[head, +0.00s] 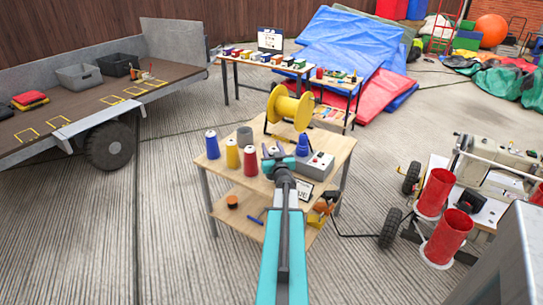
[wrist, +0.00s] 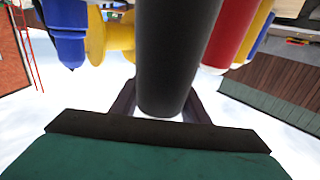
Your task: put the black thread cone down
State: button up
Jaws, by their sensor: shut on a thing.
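The black thread cone (wrist: 175,50) fills the middle of the wrist view, between the two dark fingers of my gripper (wrist: 158,108). The gripper is shut on it. In the head view my gripper (head: 276,160) is over the front middle of the wooden workbench (head: 325,163), and I cannot make out the cone clearly there. The arm and gripper hide much of that spot. I cannot tell whether the cone's base touches the bench top.
A yellow spool (head: 290,107), blue cone (head: 302,146) and grey box (head: 316,165) are behind and right. Bare bench shows at the front.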

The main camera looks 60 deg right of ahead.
jog(key=shift+f, duration=1.7)
jog(key=shift+f+b, duration=0.15)
jog(key=shift+b, duration=0.15)
jog(key=o, duration=1.3)
jog(key=shift+c, duration=0.2)
jog(key=shift+a, duration=0.1)
jog(key=v, duration=1.2)
jog(key=shift+b, duration=0.3)
